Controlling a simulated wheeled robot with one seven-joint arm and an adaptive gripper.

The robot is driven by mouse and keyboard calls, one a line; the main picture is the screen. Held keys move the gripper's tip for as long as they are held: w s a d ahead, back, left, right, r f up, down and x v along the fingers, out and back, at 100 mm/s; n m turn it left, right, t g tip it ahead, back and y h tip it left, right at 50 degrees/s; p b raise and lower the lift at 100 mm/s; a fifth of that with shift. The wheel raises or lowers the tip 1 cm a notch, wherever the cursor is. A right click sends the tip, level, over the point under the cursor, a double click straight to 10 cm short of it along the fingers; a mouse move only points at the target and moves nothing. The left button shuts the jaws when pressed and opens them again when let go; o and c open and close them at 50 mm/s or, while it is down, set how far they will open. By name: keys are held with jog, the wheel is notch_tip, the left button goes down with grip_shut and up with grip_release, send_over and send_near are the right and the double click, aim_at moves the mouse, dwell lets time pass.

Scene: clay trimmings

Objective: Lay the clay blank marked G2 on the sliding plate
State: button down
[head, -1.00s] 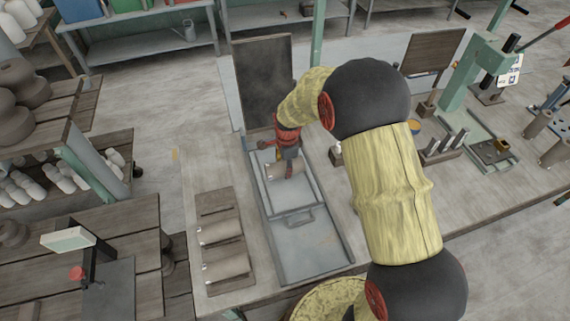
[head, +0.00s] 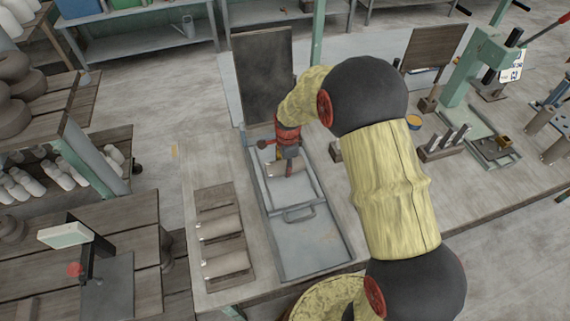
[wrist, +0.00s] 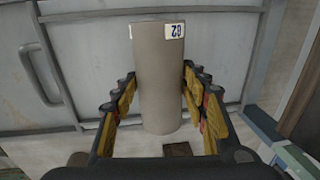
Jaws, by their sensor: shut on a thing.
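My gripper (head: 287,168) is shut on a grey-beige clay cylinder, the blank (wrist: 158,85), with a finger on each side. A white label at its end in the wrist view reads like G2, though its first character is unclear. The blank also shows in the head view (head: 274,170), lying on its side, partly hidden by my gripper. It is over the rear part of the grey sliding plate (head: 310,189), which has a handle (head: 299,213) at its front edge. I cannot tell whether the blank touches the plate.
A wooden rack (head: 215,196) left of the plate's tray (head: 310,250) holds two similar blanks (head: 220,228). A dark upright board (head: 263,75) stands behind the tray. A peg block (head: 443,143) and a green press (head: 468,75) stand to the right.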

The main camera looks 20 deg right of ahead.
jog(key=shift+f, duration=0.35)
dwell(0.3)
jog(key=c, duration=1.4)
grip_release()
jog(key=o, duration=0.4)
jog(key=shift+o, duration=0.4)
jog(key=shift+s+f, duration=0.1)
notch_tip(320, 180, up, 12)
jog(key=s, duration=0.1)
jog(key=shift+s, duration=0.2)
